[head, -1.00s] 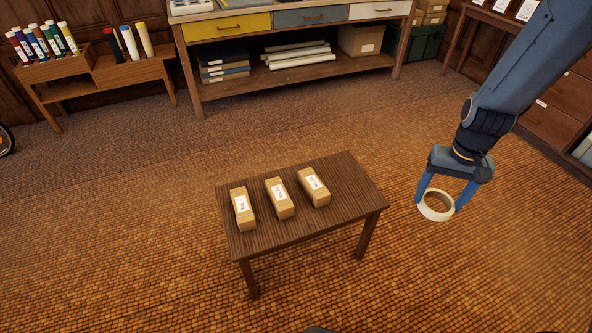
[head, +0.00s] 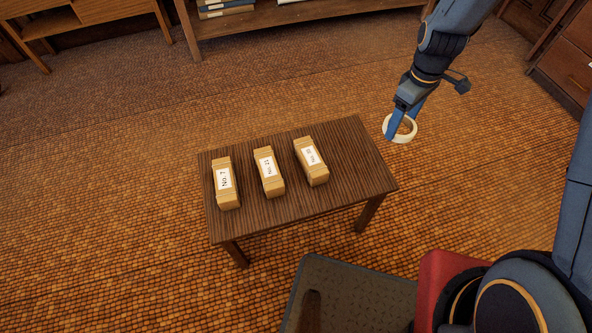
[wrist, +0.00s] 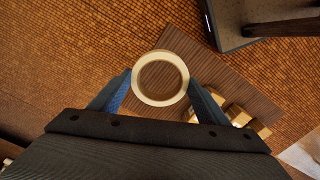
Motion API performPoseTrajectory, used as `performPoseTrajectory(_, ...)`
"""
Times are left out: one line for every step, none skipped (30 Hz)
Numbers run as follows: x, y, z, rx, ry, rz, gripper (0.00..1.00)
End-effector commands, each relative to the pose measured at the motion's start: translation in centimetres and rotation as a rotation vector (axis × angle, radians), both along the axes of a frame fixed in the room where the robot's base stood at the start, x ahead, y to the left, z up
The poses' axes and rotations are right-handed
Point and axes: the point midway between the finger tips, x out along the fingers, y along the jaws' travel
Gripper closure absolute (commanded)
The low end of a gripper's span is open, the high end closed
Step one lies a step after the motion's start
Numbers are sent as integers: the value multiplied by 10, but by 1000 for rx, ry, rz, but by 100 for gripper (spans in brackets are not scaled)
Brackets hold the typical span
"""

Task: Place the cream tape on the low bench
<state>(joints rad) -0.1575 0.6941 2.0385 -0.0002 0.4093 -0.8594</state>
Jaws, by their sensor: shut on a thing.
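The cream tape (head: 404,136) is a pale ring held in my gripper (head: 402,118), whose blue fingers are shut on it. In the head view it hangs off the right rear edge of the low bench (head: 350,165), above the floor level. In the wrist view the tape (wrist: 160,54) sits between the two fingertips (wrist: 160,80), with the bench top (wrist: 215,65) below and behind it. The bench is dark ribbed wood with a bare right side.
Three tan labelled boxes stand on the bench: one at left (head: 227,190), one in the middle (head: 270,178), one further right (head: 312,164). My dark base is near the bench front. A wooden shelf unit (head: 290,14) stands at the back.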

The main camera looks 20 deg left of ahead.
Motion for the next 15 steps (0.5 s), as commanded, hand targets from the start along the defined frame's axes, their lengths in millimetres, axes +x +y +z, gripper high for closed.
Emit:
performPoseTrajectory(5,12,-16,0,1,122,53)
performPoseTrajectory(8,18,-22,0,1,200,53)
performPoseTrajectory(11,27,-30,0,1,305,53)
performPoseTrajectory(14,33,-36,0,1,382,53)
performPoseTrajectory(16,39,-42,0,1,458,53)
performPoseTrajectory(19,47,-50,0,1,557,53)
performPoseTrajectory(21,52,-55,0,2,627,53)
performPoseTrajectory(22,58,-60,0,2,694,53)
performPoseTrajectory(24,65,-67,0,2,777,53)
performPoseTrajectory(25,69,-71,0,2,834,53)
performPoseTrajectory(27,73,-75,1,1,886,53)
performPoseTrajectory(28,79,-79,0,0,950,53)
performPoseTrajectory(29,82,-82,1,1,990,53)
performPoseTrajectory(29,84,-85,1,1,1026,53)
performPoseTrajectory(30,87,-88,1,1,1066,53)
